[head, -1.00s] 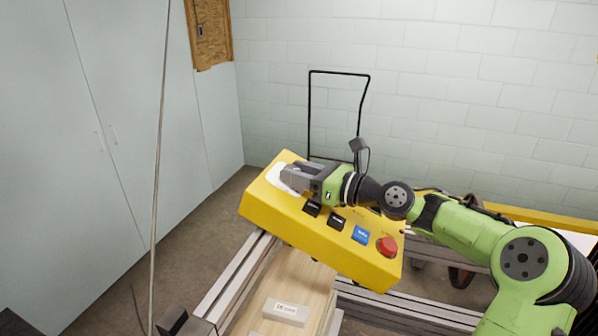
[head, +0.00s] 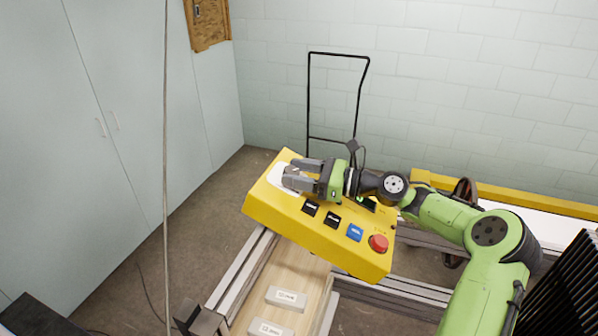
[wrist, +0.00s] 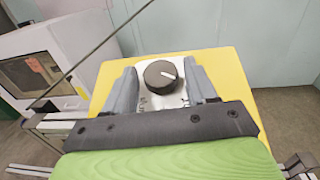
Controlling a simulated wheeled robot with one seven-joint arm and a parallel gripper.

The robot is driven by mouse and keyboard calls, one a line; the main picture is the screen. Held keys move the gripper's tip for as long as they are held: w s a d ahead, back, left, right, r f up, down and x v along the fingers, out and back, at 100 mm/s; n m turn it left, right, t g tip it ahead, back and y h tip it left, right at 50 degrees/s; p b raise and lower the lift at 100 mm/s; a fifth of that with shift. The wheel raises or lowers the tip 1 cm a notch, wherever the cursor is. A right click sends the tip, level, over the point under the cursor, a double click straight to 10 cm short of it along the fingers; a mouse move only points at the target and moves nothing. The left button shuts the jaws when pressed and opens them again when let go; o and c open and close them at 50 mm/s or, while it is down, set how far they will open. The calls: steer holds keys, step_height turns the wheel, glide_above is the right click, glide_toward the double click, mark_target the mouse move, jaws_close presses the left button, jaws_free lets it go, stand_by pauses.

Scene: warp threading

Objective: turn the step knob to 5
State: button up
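The yellow control box (head: 318,235) stands in the middle of the head view. My gripper (wrist: 160,68) has one finger on each side of the knob, with a narrow gap visible on both sides. In the head view my gripper (head: 290,172) covers the knob over the dial plate (head: 277,181).
Two black buttons, a blue button (head: 355,232) and a red button (head: 379,243) line the box's front side. A wooden board (head: 292,275) with white labelled blocks lies below. A thin pole (head: 165,150) stands at left. A black cart handle (head: 309,100) rises behind.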

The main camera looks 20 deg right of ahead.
steer(key=shift+o, duration=0.6)
steer(key=shift+d, duration=0.1)
steer(key=v, duration=1.5)
steer(key=shift+s+d+f, duration=0.1)
steer(key=shift+s+d, duration=0.1)
steer(key=shift+d, duration=0.05)
steer(key=shift+a, duration=0.1)
